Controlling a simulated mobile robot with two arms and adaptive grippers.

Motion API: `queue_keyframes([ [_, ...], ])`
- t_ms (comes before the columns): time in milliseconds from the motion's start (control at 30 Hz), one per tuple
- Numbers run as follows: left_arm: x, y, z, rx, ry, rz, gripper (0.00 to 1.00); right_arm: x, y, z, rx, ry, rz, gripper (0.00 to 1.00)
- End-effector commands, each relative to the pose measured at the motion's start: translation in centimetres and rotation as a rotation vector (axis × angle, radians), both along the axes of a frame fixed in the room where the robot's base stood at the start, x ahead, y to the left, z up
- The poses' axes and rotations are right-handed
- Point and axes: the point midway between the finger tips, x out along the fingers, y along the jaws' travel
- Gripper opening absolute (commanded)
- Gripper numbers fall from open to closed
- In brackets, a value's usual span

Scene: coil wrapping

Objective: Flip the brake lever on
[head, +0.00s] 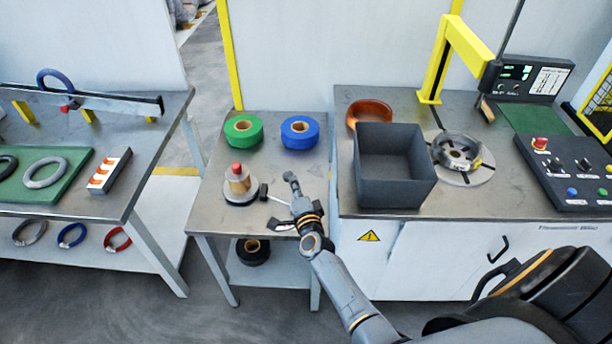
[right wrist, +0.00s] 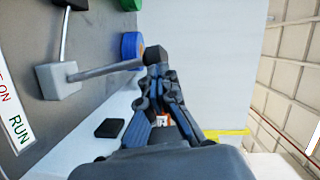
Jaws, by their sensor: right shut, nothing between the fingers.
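The brake lever shows in the right wrist view as a grey pivot block (right wrist: 58,82) with a grey rod (right wrist: 105,70) ending in a black knob (right wrist: 154,56). The rod points towards my gripper. A white label beside it reads "ON" in red and "RUN" in green (right wrist: 18,130). My right gripper (right wrist: 156,76) is shut and empty, its fingertips close by the knob; I cannot tell if they touch. In the head view my right gripper (head: 291,180) is over the right part of the small middle table and hides much of the lever. My left gripper is not in view.
The small table (head: 215,205) also holds a green roll (head: 243,131), a blue roll (head: 300,132) and a red-topped spool stand (head: 240,185). A dark open bin (head: 395,198) stands close on the right bench. A floor gap separates the left bench (head: 130,190).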

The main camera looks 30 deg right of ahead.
Motion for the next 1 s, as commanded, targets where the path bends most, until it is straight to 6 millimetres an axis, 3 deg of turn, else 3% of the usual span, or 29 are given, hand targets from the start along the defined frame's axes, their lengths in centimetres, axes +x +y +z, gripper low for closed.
queue_keyframes([
  [300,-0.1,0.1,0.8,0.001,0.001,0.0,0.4,1.0,1.6,-0.2,-0.042,0.025,-0.001,0.0],
  [1000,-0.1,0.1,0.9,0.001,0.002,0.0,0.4,1.3,2.0,-0.3,-0.039,0.023,-0.001,0.0],
])
